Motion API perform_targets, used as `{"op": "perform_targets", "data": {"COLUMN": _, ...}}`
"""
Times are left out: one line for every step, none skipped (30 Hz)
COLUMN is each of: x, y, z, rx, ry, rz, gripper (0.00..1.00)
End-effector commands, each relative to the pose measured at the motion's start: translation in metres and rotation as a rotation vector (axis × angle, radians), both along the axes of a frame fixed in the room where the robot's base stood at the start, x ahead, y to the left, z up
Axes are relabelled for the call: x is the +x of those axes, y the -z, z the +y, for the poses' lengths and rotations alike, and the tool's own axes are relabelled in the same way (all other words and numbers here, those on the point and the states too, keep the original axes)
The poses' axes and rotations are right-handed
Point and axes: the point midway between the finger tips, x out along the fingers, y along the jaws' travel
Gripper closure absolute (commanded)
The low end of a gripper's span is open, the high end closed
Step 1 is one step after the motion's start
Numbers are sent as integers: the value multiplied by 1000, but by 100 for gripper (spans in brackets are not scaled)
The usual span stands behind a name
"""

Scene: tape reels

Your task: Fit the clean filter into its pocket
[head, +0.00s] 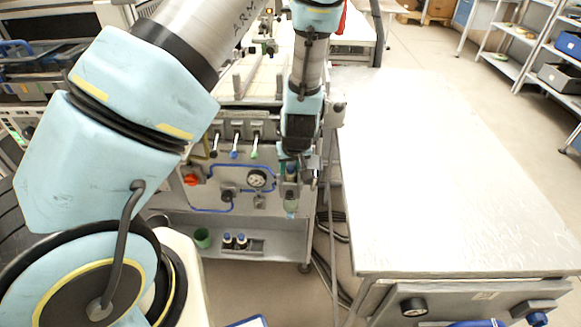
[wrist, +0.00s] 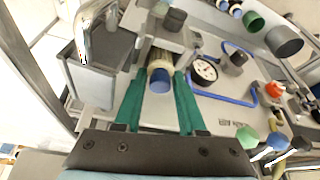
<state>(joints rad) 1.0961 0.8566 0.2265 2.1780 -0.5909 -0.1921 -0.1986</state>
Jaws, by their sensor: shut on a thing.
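My gripper (wrist: 160,100) has two green fingers, shut on either side of a short cylinder with a blue end and a pale, clear-looking body, which looks like the filter (wrist: 160,79). In the head view my gripper (head: 291,183) points down in front of the right part of the panel, and the filter's pale lower end (head: 291,207) shows below it. In the wrist view the filter's far end lies close to a grey block with a dark knob (wrist: 175,20). I cannot tell whether they touch, or which part is the pocket.
The panel carries a pressure gauge (head: 257,179), a red knob (head: 190,179) and blue tubing. A grey open box (wrist: 92,82) is close left in the wrist view. The table (head: 440,170) at right is bare.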

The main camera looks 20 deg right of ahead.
Motion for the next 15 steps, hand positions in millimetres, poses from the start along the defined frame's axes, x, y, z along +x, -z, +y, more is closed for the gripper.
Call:
{"op": "perform_targets", "data": {"x": 0, "y": 0, "z": 0, "rx": 0, "ry": 0, "rz": 0, "gripper": 100}}
{"op": "perform_targets", "data": {"x": 0, "y": 0, "z": 0, "rx": 0, "ry": 0, "rz": 0, "gripper": 100}}
{"op": "perform_targets", "data": {"x": 0, "y": 0, "z": 0, "rx": 0, "ry": 0, "rz": 0, "gripper": 59}}
{"op": "perform_targets", "data": {"x": 0, "y": 0, "z": 0, "rx": 0, "ry": 0, "rz": 0, "gripper": 56}}
{"op": "perform_targets", "data": {"x": 0, "y": 0, "z": 0, "rx": 0, "ry": 0, "rz": 0, "gripper": 53}}
{"op": "perform_targets", "data": {"x": 0, "y": 0, "z": 0, "rx": 0, "ry": 0, "rz": 0, "gripper": 48}}
{"op": "perform_targets", "data": {"x": 0, "y": 0, "z": 0, "rx": 0, "ry": 0, "rz": 0, "gripper": 45}}
{"op": "perform_targets", "data": {"x": 0, "y": 0, "z": 0, "rx": 0, "ry": 0, "rz": 0, "gripper": 41}}
{"op": "perform_targets", "data": {"x": 0, "y": 0, "z": 0, "rx": 0, "ry": 0, "rz": 0, "gripper": 37}}
{"op": "perform_targets", "data": {"x": 0, "y": 0, "z": 0, "rx": 0, "ry": 0, "rz": 0, "gripper": 33}}
{"op": "perform_targets", "data": {"x": 0, "y": 0, "z": 0, "rx": 0, "ry": 0, "rz": 0, "gripper": 30}}
{"op": "perform_targets", "data": {"x": 0, "y": 0, "z": 0, "rx": 0, "ry": 0, "rz": 0, "gripper": 26}}
{"op": "perform_targets", "data": {"x": 0, "y": 0, "z": 0, "rx": 0, "ry": 0, "rz": 0, "gripper": 25}}
{"op": "perform_targets", "data": {"x": 0, "y": 0, "z": 0, "rx": 0, "ry": 0, "rz": 0, "gripper": 25}}
{"op": "perform_targets", "data": {"x": 0, "y": 0, "z": 0, "rx": 0, "ry": 0, "rz": 0, "gripper": 25}}
